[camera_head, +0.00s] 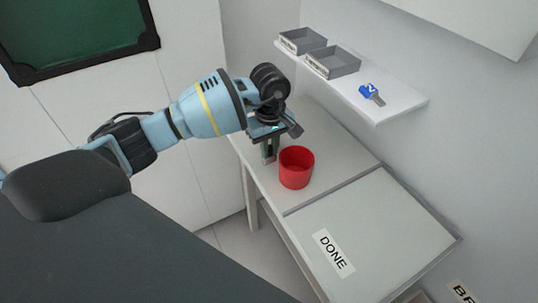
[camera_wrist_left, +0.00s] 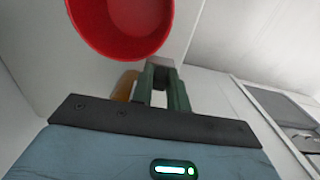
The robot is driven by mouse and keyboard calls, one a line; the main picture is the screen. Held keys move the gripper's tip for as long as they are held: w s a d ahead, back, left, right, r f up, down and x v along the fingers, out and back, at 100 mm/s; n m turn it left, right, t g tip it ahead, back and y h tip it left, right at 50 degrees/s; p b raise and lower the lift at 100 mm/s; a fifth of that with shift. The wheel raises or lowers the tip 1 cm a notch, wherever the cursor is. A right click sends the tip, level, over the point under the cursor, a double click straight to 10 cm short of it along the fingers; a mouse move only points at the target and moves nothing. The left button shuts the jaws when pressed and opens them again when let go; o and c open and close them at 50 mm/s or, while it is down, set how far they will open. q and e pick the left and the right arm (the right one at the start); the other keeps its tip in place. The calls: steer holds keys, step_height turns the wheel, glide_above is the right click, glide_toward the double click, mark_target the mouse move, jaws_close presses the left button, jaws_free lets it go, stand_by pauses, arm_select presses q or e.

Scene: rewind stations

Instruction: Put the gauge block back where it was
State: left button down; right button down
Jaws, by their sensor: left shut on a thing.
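My left gripper (camera_head: 269,155) points down over the light table, just left of a red cup (camera_head: 296,168). In the left wrist view, its green fingers (camera_wrist_left: 161,82) are shut on a small grey block (camera_wrist_left: 160,62), which looks like the gauge block. Most of the block is hidden by the fingers. The red cup also shows in the left wrist view (camera_wrist_left: 122,25), close to the fingertips and apart from them. I cannot tell whether the block touches the table. My right gripper is not in view.
A tan piece (camera_wrist_left: 126,86) shows partly behind the fingers. A wall shelf (camera_head: 397,103) holds two grey bins (camera_head: 333,63) and a blue item (camera_head: 371,94). The panel marked DONE (camera_head: 380,225) is bare apart from its label. A dark green framed board (camera_head: 75,35) hangs at upper left.

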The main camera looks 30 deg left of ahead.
arm_select(q)
steer(key=shift+f, duration=1.7)
steer(key=shift+s+f, duration=0.1)
steer(key=shift+f, duration=0.05)
steer(key=c, duration=1.4)
jaws_free()
steer(key=shift+o, duration=0.2)
step_height(320, 180, up, 12)
steer(key=shift+r, duration=0.15)
